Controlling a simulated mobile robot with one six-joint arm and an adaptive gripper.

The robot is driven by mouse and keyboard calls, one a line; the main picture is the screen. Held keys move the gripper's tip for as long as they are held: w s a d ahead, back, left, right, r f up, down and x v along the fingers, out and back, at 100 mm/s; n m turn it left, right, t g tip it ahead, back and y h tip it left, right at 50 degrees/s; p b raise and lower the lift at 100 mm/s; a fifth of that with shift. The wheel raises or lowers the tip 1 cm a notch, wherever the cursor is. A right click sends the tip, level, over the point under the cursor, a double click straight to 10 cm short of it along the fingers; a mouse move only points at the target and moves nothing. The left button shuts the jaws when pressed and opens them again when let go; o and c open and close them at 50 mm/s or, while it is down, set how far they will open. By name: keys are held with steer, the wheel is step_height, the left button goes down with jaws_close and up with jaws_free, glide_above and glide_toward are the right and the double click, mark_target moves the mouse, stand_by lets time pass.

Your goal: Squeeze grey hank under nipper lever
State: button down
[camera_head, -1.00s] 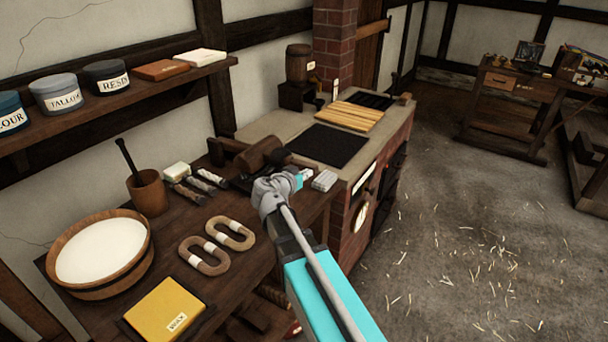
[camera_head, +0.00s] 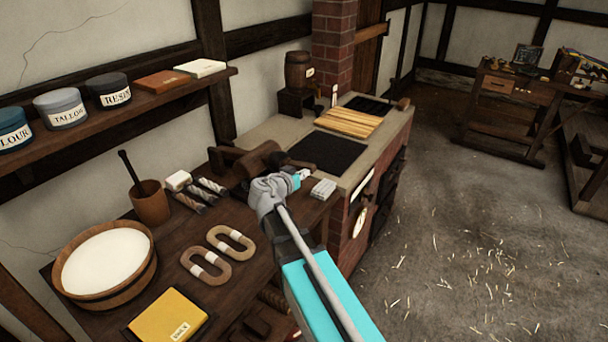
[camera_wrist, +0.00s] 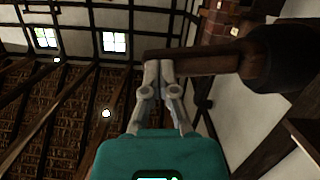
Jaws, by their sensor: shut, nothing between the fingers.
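The wooden nipper (camera_head: 256,159) stands at the back of the bench, partly behind my wrist in the head view. In the wrist view, a brown wooden bar (camera_wrist: 208,61), which looks like its lever, runs right to a thick dark round piece. My gripper (camera_wrist: 158,68) is shut and empty, its fingertips at the bar's left end in that picture; I cannot tell whether they touch. In the head view my gripper (camera_head: 303,175) is small and partly hidden by my arm. I cannot make out a grey hank in the nipper. Tan (camera_head: 231,240) and brown (camera_head: 206,268) hanks lie on the bench.
A pale grey ridged block (camera_head: 323,188) lies right beside my gripper. A brick stove (camera_head: 375,160) adjoins the bench. A mortar (camera_head: 150,203), a white-filled tub (camera_head: 150,277) and a yellow wax block (camera_head: 167,316) stand on the left. The floor at right is open.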

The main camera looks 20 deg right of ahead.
steer(key=p+v, duration=0.2)
steer(key=v, duration=0.8)
steer(key=shift+r, duration=0.25)
steer(key=shift+s+d, duration=0.1)
steer(key=shift+s, duration=0.05)
steer(key=s+d+f+n+g+y, duration=0.35)
steer(key=s+d+f+g, duration=0.2)
steer(key=f, duration=0.25)
steer(key=s+a+f+n+g+y+p, duration=0.1)
steer(key=s+a+f+n+g+y, duration=0.3)
steer(key=s+y, duration=0.4)
steer(key=shift+a+f+n+y+p, duration=0.25)
steer(key=shift+n+y+p, duration=0.15)
steer(key=shift+n, duration=0.15)
stand_by(0.7)
stand_by(0.3)
